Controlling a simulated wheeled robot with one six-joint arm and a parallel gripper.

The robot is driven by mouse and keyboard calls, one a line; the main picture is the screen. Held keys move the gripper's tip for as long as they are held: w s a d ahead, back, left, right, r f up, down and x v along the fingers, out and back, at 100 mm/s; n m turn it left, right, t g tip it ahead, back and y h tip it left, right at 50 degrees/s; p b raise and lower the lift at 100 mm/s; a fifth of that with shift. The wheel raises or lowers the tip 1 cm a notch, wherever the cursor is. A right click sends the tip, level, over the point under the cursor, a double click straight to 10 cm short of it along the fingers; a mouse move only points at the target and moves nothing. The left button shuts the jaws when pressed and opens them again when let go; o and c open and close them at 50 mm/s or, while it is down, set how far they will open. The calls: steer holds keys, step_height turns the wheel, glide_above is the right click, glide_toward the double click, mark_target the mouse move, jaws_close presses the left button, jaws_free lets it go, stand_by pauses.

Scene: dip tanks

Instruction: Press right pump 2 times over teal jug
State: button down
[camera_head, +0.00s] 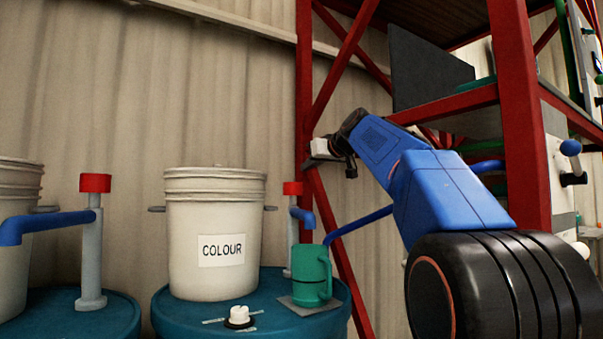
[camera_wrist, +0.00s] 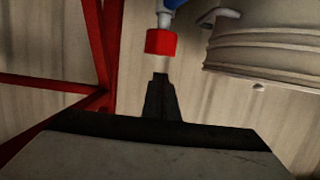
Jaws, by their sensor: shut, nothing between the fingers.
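The right pump has a red cap (camera_head: 292,188), a grey post and a blue spout (camera_head: 303,214) bent down to the right. The teal jug (camera_head: 309,272) stands upright on a grey pad on the blue drum, below the spout's end. My gripper (camera_head: 312,161) is shut and empty, a little above and right of the red cap in the head view. In the wrist view, the shut dark fingertips (camera_wrist: 160,77) point at the red cap (camera_wrist: 160,41), with a small gap in the picture. Part of the pump's post is hidden behind the jug and spout.
A white bucket labelled COLOUR (camera_head: 215,235) stands left of the right pump. Another pump with a red cap (camera_head: 95,183) is at far left. A red steel frame (camera_head: 522,120) stands close around my arm. A white knob (camera_head: 239,315) sits on the drum's front.

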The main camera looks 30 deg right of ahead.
steer(key=shift+v, duration=1.1)
